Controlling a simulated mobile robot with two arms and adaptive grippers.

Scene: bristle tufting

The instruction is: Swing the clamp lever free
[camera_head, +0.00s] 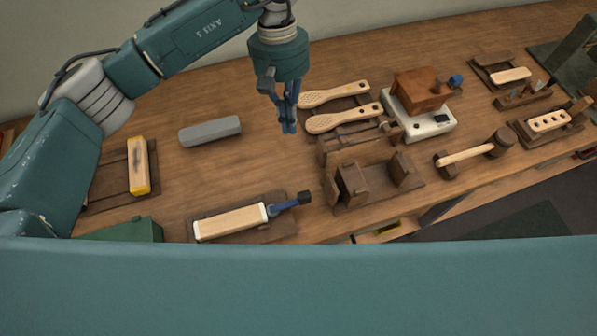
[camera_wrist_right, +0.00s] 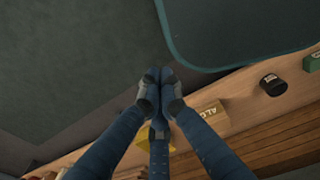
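A blue lever with a black knob (camera_head: 290,203), which looks like the clamp lever, lies at the right end of a pale wooden block (camera_head: 230,222) on a dark wooden base (camera_head: 280,230). The lever lies low and slants up to the right; whether it presses on the block cannot be told. My left gripper (camera_head: 289,131) points down above the table, behind the lever and apart from it. Its fingers are together with nothing seen between them. My right gripper (camera_wrist_right: 160,78) has its fingertips together and empty in the right wrist view, over dark floor beside the table edge.
A dark wooden fixture with upright jaws (camera_head: 352,185) stands right of the lever. Pale perforated paddles (camera_head: 345,117) lie behind it. A grey bar (camera_head: 210,131) and a yellow-ended block (camera_head: 138,165) lie left. A mallet (camera_head: 470,154) lies right. Bare tabletop shows around the grey bar.

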